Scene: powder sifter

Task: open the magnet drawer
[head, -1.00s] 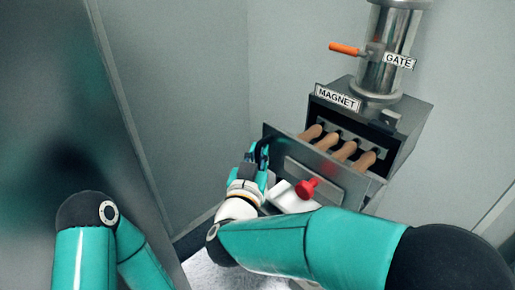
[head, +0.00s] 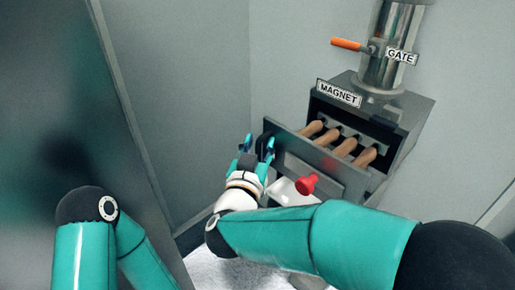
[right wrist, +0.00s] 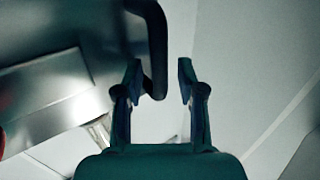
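The magnet drawer (head: 318,168) is a grey metal box front pulled out of the housing marked MAGNET (head: 402,112). Several tan rods show in the gap behind its front. A black handle (head: 267,136) is at the front's left end; it also shows as a dark curved bar in the right wrist view (right wrist: 157,45). My right gripper (head: 257,144) is open beside this handle. In the right wrist view my right gripper (right wrist: 159,75) has its fingers spread, with the handle's lower end between them, nearer the left finger. My left gripper is out of view.
A red knob (head: 307,185) is near the drawer front, close to my right forearm. Above the housing is a steel pipe (head: 382,60) with an orange GATE lever (head: 349,45). Grey walls stand behind and at the left.

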